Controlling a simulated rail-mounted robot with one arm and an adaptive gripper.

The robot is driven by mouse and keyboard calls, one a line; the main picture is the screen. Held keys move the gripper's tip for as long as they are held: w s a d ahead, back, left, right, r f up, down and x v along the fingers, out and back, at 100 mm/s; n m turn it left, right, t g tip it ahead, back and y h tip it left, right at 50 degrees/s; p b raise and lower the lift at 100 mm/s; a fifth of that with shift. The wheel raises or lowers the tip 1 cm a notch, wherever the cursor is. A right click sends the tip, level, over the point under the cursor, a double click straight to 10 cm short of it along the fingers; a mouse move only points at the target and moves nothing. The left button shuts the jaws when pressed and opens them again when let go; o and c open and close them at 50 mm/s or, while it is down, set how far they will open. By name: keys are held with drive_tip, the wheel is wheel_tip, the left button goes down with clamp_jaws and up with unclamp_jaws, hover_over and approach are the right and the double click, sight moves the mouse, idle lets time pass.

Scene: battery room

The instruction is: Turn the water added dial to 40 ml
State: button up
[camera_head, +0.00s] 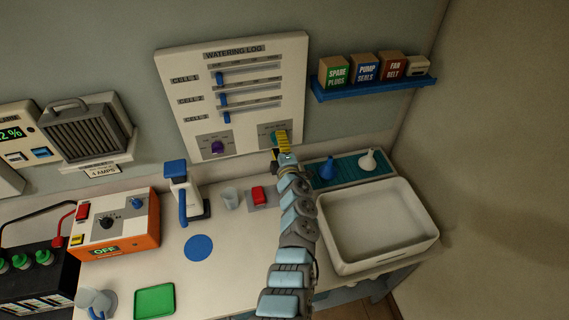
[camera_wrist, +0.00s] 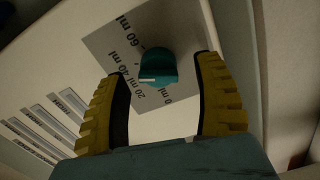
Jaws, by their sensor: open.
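The water added dial is a teal knob (camera_wrist: 158,58) on a grey plate (camera_wrist: 112,45) printed with ml marks from 0 to 60. In the wrist view a white pointer line on the knob faces left, toward the 20 and 40 ml marks; I cannot tell exactly which. My gripper (camera_wrist: 163,70) is open, its yellow fingers on either side of the knob with visible gaps, not clearly touching it. In the head view my gripper (camera_head: 284,147) is at the lower right of the Watering Log board (camera_head: 240,105) and partly hides the dial.
A purple dial (camera_head: 218,147) sits left on the same board, below blue cell sliders (camera_head: 222,102).

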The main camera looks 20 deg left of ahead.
drive_tip(key=v, duration=1)
drive_tip(key=shift+s, duration=0.15)
idle(0.4)
idle(0.5)
